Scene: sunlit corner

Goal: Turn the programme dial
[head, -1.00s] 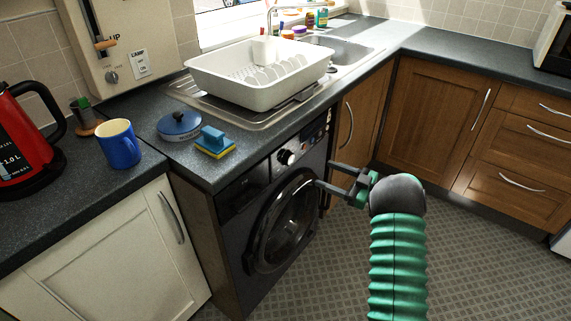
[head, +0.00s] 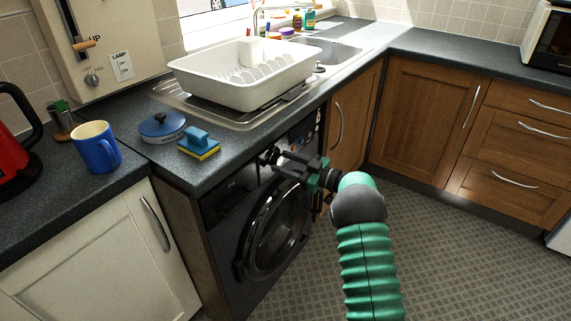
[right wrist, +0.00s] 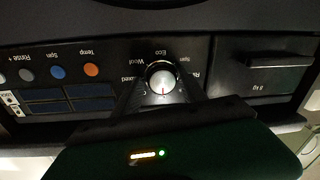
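The programme dial is a round black and silver knob with a red mark, on the black washing machine's (head: 270,235) front panel. In the right wrist view the dial (right wrist: 162,84) is at the middle, with printed programme names around it, upside down. My right gripper (head: 277,163) is at the panel in the head view and hides much of the dial. Its two dark fingers are apart, one on each side of the dial; I cannot tell whether they touch it. My left gripper is not in view.
The worktop edge (head: 235,172) overhangs just above the panel. On it are a blue sponge (head: 198,143), a blue lidded pot (head: 162,125), a blue mug (head: 96,148) and a white dish rack (head: 215,85). The detergent drawer (right wrist: 265,65) is beside the dial. Floor (head: 440,250) is clear.

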